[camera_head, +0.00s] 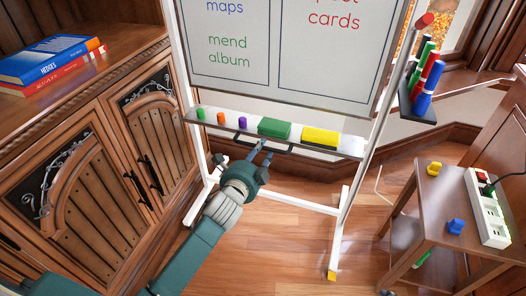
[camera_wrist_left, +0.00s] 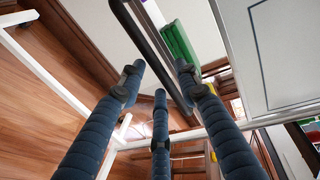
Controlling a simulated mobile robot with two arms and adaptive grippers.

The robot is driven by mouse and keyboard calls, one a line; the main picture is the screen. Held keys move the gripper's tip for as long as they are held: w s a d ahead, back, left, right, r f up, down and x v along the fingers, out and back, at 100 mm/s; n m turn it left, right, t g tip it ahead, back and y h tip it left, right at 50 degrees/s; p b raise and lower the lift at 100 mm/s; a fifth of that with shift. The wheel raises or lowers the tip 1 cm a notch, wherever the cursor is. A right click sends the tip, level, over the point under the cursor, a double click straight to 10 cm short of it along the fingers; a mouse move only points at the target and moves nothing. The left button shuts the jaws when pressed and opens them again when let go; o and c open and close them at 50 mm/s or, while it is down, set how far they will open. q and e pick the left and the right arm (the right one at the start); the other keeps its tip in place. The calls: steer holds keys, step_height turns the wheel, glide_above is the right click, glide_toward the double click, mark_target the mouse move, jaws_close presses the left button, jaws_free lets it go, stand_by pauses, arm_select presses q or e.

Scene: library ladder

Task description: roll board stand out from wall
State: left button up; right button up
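The board stand is a whiteboard (camera_head: 285,50) on a white frame with feet on the floor, beside the wall and cabinet. Its tray (camera_head: 349,144) has a dark handle (camera_head: 283,151) along the front edge. My left gripper (camera_head: 246,157) is just below and in front of the tray, close to the handle. In the left wrist view, the fingers (camera_wrist_left: 160,80) are spread, with the black handle bar (camera_wrist_left: 148,48) passing near the fingertips. They do not close on it; contact cannot be told. The right gripper is not in view.
The tray carries a green eraser (camera_head: 274,127), a yellow block (camera_head: 321,137) and small coloured pieces. A wooden cabinet (camera_head: 95,150) with books (camera_head: 48,58) stands left. A small table (camera_head: 437,200) with a power strip (camera_head: 487,208) stands right. Floor in front is open.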

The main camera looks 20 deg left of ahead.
arm_select(q)
steer(key=shift+x, duration=1.15)
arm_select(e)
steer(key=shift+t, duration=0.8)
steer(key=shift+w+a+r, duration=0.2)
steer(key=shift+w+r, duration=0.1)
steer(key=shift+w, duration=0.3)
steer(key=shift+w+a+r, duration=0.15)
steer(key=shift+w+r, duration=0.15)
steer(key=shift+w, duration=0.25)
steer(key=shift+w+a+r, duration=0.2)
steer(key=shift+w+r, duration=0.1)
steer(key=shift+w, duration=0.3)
arm_select(q)
jaws_close()
